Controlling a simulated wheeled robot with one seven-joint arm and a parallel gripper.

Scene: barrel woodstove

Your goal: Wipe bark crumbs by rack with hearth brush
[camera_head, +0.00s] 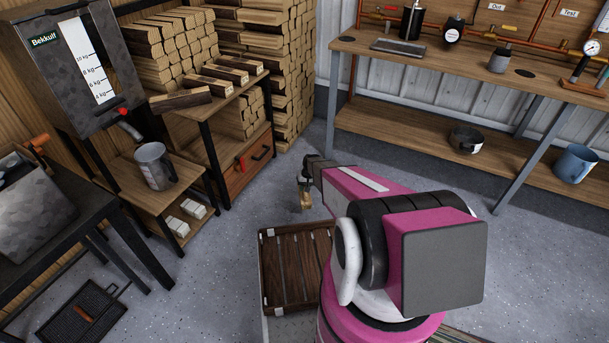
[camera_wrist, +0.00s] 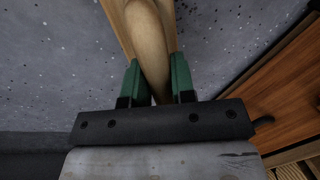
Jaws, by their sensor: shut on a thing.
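My gripper (camera_wrist: 155,75) has green fingers closed on the tan wooden handle of the hearth brush (camera_wrist: 152,45). The handle runs up and away between the fingers, and the bristles cannot be made out. In the head view my gripper (camera_head: 306,184) points down above the grey floor, and a small tan part of the brush (camera_head: 305,202) shows below it. The firewood rack (camera_head: 207,137) stands to the left of it, with split logs on top and a drawer below. Bark crumbs cannot be told apart from the floor's dark specks.
A dark slatted wooden tray (camera_head: 291,268) is close in front of me. A low shelf with a metal jug (camera_head: 154,166) stands left. The rack's wooden drawer (camera_wrist: 285,95) is near on the right in the wrist view. A workbench (camera_head: 440,70) fills the back right. Floor between rack and bench is clear.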

